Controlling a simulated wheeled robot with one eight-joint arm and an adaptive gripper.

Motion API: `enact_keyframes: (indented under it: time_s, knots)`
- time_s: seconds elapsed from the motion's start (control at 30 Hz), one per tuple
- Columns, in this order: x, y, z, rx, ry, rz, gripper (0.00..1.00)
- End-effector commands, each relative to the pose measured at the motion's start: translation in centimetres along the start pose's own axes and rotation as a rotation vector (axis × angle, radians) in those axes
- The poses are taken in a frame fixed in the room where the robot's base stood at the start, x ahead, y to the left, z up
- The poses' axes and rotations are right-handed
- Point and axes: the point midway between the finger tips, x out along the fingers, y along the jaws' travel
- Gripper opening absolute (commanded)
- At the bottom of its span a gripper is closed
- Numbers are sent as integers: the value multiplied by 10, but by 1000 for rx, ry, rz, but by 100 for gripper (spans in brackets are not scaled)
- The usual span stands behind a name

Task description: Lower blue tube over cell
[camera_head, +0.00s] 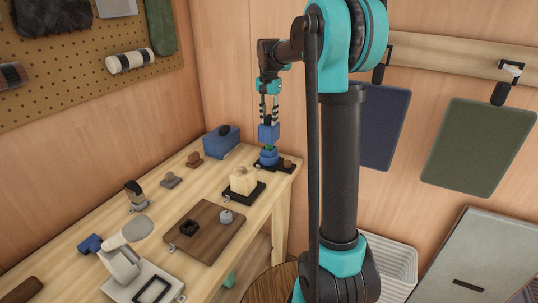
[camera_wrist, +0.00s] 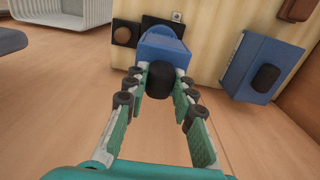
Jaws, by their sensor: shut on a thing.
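The blue tube (camera_head: 268,133) hangs below my gripper (camera_head: 269,114) near the far corner of the bench. In the wrist view my gripper (camera_wrist: 160,82) is shut on the black knob on top of the blue tube (camera_wrist: 165,46). Directly beneath the tube is a round blue base (camera_head: 268,158), with a small green part, perhaps the cell, showing between them. Whether tube and green part touch is too small to tell.
A blue box with a black knob (camera_head: 221,142) stands to the left; it also shows in the wrist view (camera_wrist: 262,66). A brown knob (camera_head: 288,163) sits on the dark plate beside the base. A cream block (camera_head: 243,180) stands nearer on the bench (camera_head: 190,203).

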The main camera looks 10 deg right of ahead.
Motion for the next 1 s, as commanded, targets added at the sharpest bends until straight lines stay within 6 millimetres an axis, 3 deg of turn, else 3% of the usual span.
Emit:
enact_keyframes:
  time_s: [1.0]
  knots:
    - [11,0,0,0,0,0,0]
